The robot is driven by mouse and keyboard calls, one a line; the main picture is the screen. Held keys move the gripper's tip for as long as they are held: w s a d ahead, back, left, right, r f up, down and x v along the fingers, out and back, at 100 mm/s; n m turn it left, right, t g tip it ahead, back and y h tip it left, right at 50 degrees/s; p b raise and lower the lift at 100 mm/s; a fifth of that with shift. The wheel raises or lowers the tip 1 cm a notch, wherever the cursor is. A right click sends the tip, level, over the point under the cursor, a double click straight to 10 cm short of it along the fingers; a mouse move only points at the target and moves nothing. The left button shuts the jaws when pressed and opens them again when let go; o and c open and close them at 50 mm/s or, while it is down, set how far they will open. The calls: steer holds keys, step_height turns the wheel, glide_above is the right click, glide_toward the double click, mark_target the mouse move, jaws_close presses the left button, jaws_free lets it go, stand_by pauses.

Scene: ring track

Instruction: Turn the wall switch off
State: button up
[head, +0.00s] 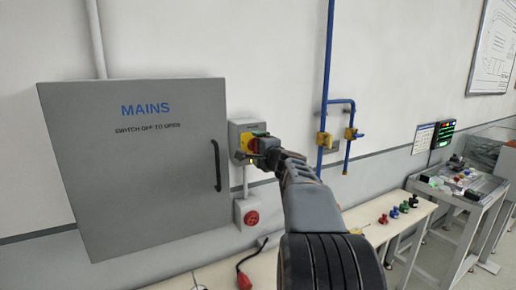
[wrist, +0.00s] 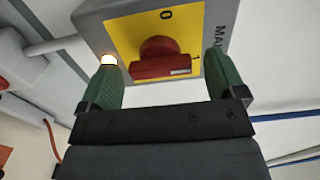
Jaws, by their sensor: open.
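The wall switch is a grey box (head: 236,127) with a yellow plate and a red rotary knob, mounted right of the grey MAINS cabinet. In the wrist view the red knob (wrist: 160,60) shows on the yellow plate (wrist: 122,37), with a "0" mark at the plate's edge. My gripper (wrist: 162,72) is open, its two green fingers to either side of the knob. Whether the fingers touch the knob I cannot tell. In the head view my gripper (head: 256,156) is at the switch and covers part of it.
The grey MAINS cabinet (head: 140,190) with a black handle is left of the switch. A red button box (head: 247,212) is below. Blue pipes with yellow valves (head: 325,139) run up the wall to the right. A bench (head: 385,228) with small coloured items stands below.

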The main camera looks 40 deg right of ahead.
steer(key=shift+c, duration=0.2)
steer(key=c, duration=0.9)
steer(key=shift+f, duration=0.1)
steer(key=shift+b, duration=0.5)
steer(key=shift+n+b, duration=9)
steer(key=shift+b, duration=0.2)
